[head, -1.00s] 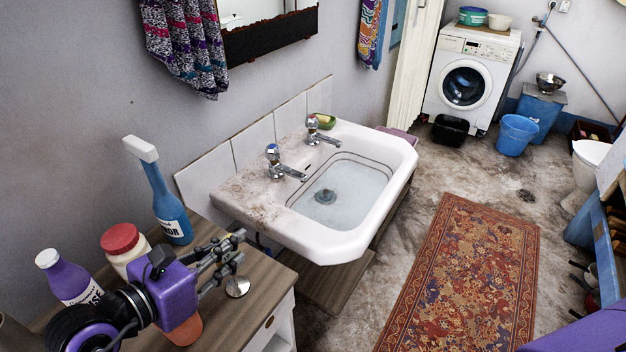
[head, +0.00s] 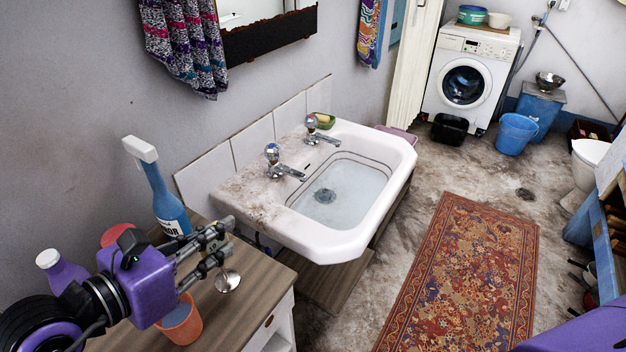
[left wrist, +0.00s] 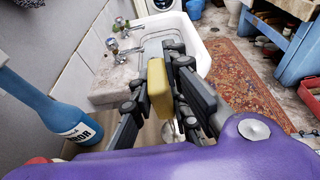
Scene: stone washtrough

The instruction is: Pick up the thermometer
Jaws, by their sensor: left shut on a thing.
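My left gripper (head: 215,243) is above the wooden counter, left of the sink. It is shut on a small yellow block with dark marks, which I take to be the thermometer (left wrist: 158,90). In the head view the fingers hide most of it. A round metal disc (head: 228,281) shows below the fingers, apparently with a thin stem. I cannot tell whether it is joined to the yellow block.
A blue bottle (head: 171,212) stands close behind the gripper. An orange cup (head: 181,324), a red lid (head: 117,234) and a purple bottle (head: 60,268) are close by. The sink (head: 340,247) is to the right. The counter's front (head: 240,318) is clear.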

